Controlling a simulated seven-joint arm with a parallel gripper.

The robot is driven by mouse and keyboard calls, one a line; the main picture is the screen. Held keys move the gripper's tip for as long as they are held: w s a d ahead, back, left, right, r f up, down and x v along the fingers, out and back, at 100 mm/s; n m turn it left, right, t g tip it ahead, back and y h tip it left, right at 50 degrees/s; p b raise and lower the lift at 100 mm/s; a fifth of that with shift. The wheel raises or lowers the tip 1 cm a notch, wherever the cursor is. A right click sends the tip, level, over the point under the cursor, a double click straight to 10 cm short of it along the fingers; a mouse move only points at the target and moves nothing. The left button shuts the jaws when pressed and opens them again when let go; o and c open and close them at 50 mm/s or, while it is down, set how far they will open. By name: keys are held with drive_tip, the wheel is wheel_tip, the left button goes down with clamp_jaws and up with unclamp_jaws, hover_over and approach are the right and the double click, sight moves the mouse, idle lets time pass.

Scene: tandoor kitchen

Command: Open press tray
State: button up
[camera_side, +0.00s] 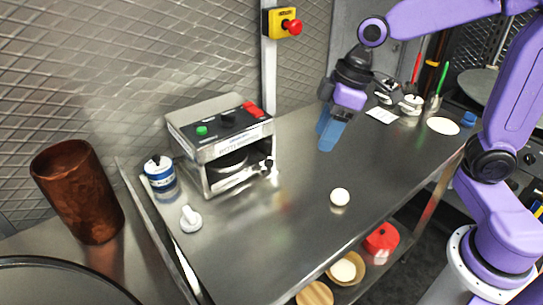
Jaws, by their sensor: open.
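The press (222,145) is a steel box with a sloped control panel, standing at the left part of the steel table. Its panel has a green button, a dark knob and a red switch. The press tray (229,160) is a round plate seen inside the open front of the press. A dark knob (266,164) sits at the right front of the press. How far the tray is in or out is hard to tell. My gripper (328,134) is open and empty, above the table to the right of the press, with blue fingers pointing down. It is apart from the press.
A dough ball (340,197) lies on the steel table (290,235). A blue-white jar (159,174) and a white knobbed item (190,218) stand left of the press. A copper vessel (77,190) is at far left. Small containers (411,104) stand at the back right.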

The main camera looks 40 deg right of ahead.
drive_tip(key=m+t, duration=0.1)
approach(270, 162)
drive_tip(key=shift+y, duration=0.3)
drive_tip(key=x, duration=0.8)
drive_tip(key=shift+w+d+f, duration=0.2)
drive_tip(key=shift+d, duration=0.1)
drive_tip(key=shift+s, duration=0.1)
clamp_jaws()
